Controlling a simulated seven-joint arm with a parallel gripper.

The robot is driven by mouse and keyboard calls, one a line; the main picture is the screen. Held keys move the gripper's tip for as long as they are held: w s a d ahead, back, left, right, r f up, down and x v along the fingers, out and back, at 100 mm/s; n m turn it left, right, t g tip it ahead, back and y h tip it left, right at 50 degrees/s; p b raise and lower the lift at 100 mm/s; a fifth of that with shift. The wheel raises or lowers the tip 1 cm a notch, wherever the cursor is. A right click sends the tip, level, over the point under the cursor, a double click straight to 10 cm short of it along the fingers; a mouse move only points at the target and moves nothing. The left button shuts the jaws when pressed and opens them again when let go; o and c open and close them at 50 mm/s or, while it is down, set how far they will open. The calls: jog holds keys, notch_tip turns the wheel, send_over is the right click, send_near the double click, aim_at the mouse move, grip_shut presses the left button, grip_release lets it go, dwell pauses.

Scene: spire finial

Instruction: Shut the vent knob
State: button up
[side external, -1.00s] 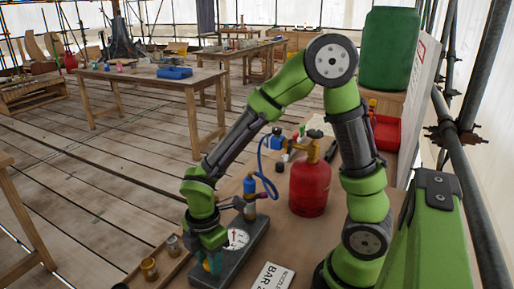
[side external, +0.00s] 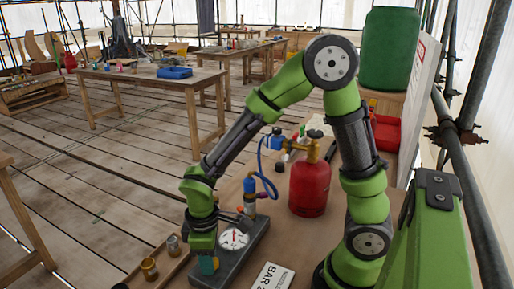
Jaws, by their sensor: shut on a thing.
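My gripper (side external: 206,258) points down at the near end of a grey block. It is shut on a small part there, which I take to be the vent knob; the fingers mostly hide it. A bit of teal and yellow (side external: 209,266) shows at the fingertips. The grey block (side external: 235,262) carries a round white dial gauge (side external: 234,239), now fully in view just right of my gripper. The needle is too small to read. A blue and brass fitting (side external: 249,190) with a blue hose stands at the block's far end.
A red gas cylinder (side external: 310,187) stands on the bench right of the block. A white label card (side external: 273,277) lies in front. A wooden tray with small metal pots (side external: 149,268) is at left. A green drum (side external: 388,50) stands behind.

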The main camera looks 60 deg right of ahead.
jog(key=shift+m, duration=1.3)
jog(key=o, duration=1)
jog(key=shift+o, duration=0.2)
jog(key=shift+r, duration=0.1)
notch_tip(320, 180, up, 17)
